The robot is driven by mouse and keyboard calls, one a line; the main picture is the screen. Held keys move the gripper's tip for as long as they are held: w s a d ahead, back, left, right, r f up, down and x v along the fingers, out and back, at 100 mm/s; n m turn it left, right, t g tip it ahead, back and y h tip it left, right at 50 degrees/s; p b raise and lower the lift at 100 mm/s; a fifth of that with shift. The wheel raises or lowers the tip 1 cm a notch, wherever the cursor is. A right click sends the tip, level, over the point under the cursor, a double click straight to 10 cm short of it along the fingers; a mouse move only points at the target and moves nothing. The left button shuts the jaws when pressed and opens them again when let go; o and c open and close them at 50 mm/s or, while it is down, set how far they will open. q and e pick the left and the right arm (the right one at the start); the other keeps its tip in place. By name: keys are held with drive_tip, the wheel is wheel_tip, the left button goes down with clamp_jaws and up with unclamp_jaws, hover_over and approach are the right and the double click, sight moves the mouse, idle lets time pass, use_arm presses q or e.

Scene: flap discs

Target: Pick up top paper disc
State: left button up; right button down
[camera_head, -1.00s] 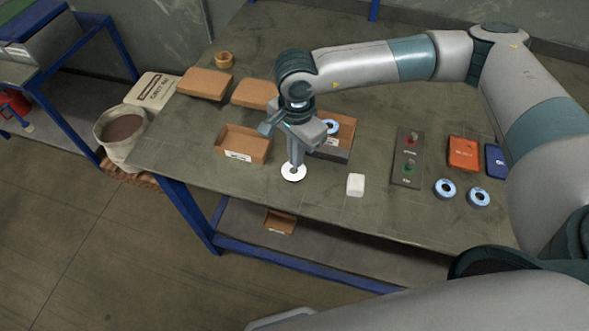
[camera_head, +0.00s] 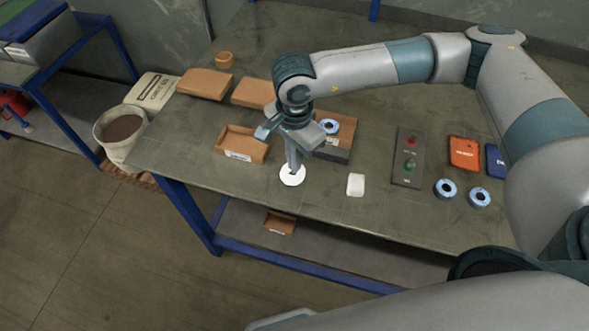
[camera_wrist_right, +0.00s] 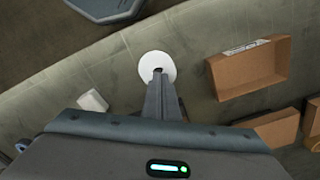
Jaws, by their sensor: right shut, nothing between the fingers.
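A white paper disc (camera_head: 292,175) lies on the table near its front edge. My right gripper (camera_head: 296,169) points down over the disc. Its fingers are shut with nothing between them, and the tips (camera_wrist_right: 157,75) are at the disc's centre. I cannot tell whether they touch the disc, or whether several discs are stacked. My left gripper is not in view.
An open cardboard box (camera_head: 240,153) stands left of the gripper, and another box holding a blue-rimmed disc (camera_head: 329,126) is behind it. A white block (camera_head: 356,185) lies to the right. A button panel (camera_head: 408,158) and two more blue-rimmed discs (camera_head: 446,188) are further right.

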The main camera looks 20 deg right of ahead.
drive_tip(key=shift+s+a, duration=0.15)
drive_tip(key=shift+s, duration=0.1)
drive_tip(key=shift+r+p, duration=0.8)
drive_tip(key=shift+r, duration=2.2)
